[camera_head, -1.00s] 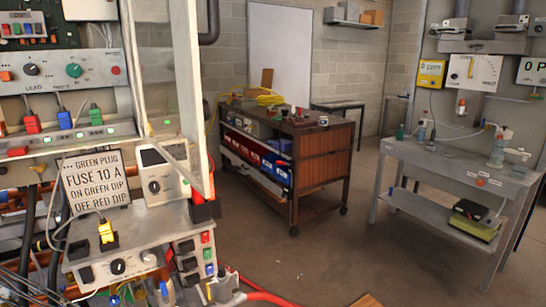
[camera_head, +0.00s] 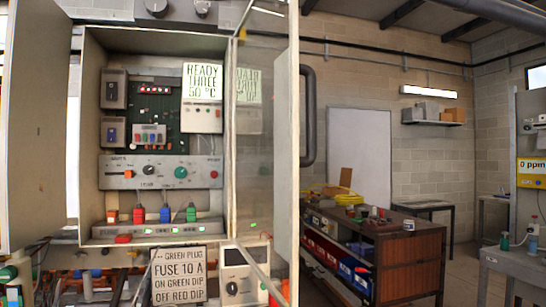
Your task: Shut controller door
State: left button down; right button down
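The controller cabinet (camera_head: 88,120) stands at the left with its front open. Its door (camera_head: 263,130), a pale frame with a clear pane, is hinged at the cabinet's right side and stands swung open towards me. Neither of my grippers shows in this view.
A sign (camera_head: 179,276) reading "FUSE 10 A" and a white meter box (camera_head: 243,278) sit below the cabinet. Cables crowd the lower left. A brown cart (camera_head: 410,262) with tools stands to the right of the door, and a grey bench (camera_head: 515,262) is at the far right.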

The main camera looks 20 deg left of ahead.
aim_at(288, 68)
jog(key=i+l, duration=0.15)
jog(key=l, duration=0.2)
jog(key=i+l, duration=0.2)
jog(key=i+l+u, duration=0.2)
jog(key=l, duration=0.2)
jog(key=l+u, duration=0.25)
jog(key=l, duration=0.15)
jog(key=u, duration=1.1)
